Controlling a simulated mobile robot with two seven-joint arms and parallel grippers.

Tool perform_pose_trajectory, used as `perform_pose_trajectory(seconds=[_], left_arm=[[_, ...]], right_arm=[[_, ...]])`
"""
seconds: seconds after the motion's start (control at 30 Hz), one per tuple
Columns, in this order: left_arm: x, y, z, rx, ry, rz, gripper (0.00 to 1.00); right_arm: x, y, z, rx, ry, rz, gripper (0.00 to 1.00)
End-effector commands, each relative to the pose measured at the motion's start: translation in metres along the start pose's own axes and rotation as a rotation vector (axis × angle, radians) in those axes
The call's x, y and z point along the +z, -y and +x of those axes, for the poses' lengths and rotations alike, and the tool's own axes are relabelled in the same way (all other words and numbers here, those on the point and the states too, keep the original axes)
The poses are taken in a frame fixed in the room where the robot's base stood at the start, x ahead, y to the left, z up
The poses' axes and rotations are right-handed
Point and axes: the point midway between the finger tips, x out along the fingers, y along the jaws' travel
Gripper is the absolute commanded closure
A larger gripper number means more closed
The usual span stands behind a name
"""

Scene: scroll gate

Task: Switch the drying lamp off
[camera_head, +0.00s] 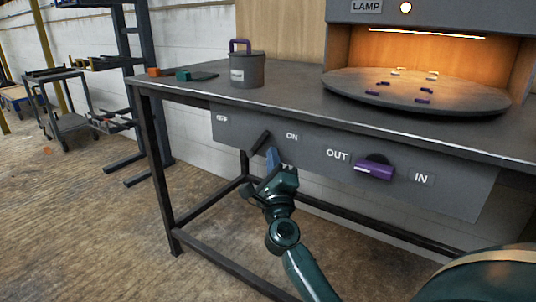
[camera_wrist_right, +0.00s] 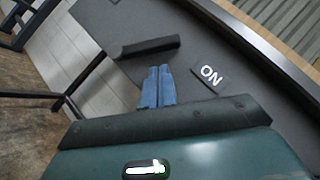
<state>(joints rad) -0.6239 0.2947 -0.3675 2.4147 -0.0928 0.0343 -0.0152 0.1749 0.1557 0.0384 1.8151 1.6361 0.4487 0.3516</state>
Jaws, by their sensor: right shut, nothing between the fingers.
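The drying lamp housing (camera_head: 420,14) stands at the back right, with a lit indicator and a warm orange glow under it. On the grey front panel a black lever (camera_head: 262,142) sits between the OFF label (camera_head: 222,118) and the ON label (camera_head: 292,136). My right gripper (camera_head: 271,158) is shut and empty, close beside the lever on its ON side. In the right wrist view the blue fingertips (camera_wrist_right: 158,70) are just below the black lever (camera_wrist_right: 150,47); I cannot tell whether they touch. The ON label (camera_wrist_right: 211,75) is right of them. My left gripper is out of view.
A purple lever (camera_head: 375,170) sits between OUT and IN on the same panel. A round plate (camera_head: 350,92) with several small pieces lies under the lamp. A grey pot (camera_head: 247,74) with a purple handle stands on the bench.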

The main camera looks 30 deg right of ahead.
Motion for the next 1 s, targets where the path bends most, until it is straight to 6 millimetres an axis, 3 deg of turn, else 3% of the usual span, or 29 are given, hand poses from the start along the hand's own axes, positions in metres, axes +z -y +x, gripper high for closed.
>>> perform_pose_trajectory(seconds=[0.2,0.83,1.0], left_arm=[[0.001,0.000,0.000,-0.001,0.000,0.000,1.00],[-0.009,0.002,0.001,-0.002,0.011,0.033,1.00],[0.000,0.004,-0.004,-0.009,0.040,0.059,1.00]], right_arm=[[0.011,0.000,0.011,0.000,-0.001,0.000,1.00],[0.014,0.005,0.014,0.023,-0.002,-0.023,1.00],[0.014,0.003,0.013,0.036,-0.001,-0.035,1.00]])
